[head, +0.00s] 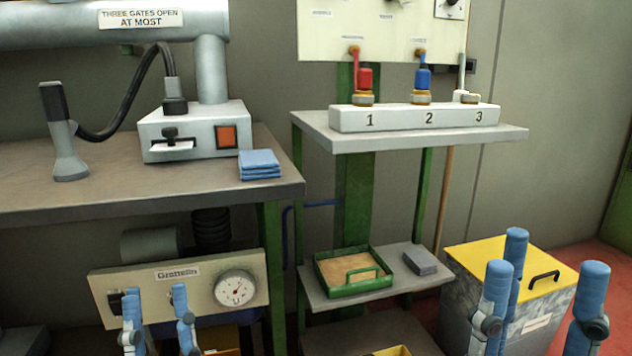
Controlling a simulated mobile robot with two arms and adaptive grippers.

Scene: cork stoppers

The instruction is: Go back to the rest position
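My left gripper (155,292) is at the lower left, in front of the panel with a dial. Its blue fingers stand upright and apart, with nothing seen between them. My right gripper (548,265) is at the lower right, in front of the yellow-lidded bin. Its blue fingers are spread wide and look empty. A red-topped piece (365,79) stands at position 1 of the white numbered block (398,119). A blue-topped piece (423,78) stands at position 2. Position 3 shows only a low, pale, brownish-rimmed piece (466,97).
The left bench (100,205) carries a grey nozzle on a hose, a white switch box (195,132) and folded blue cloths (259,165). A green tray (352,287) and a grey block (420,259) lie on a lower shelf. The yellow-lidded bin (470,258) stands at right.

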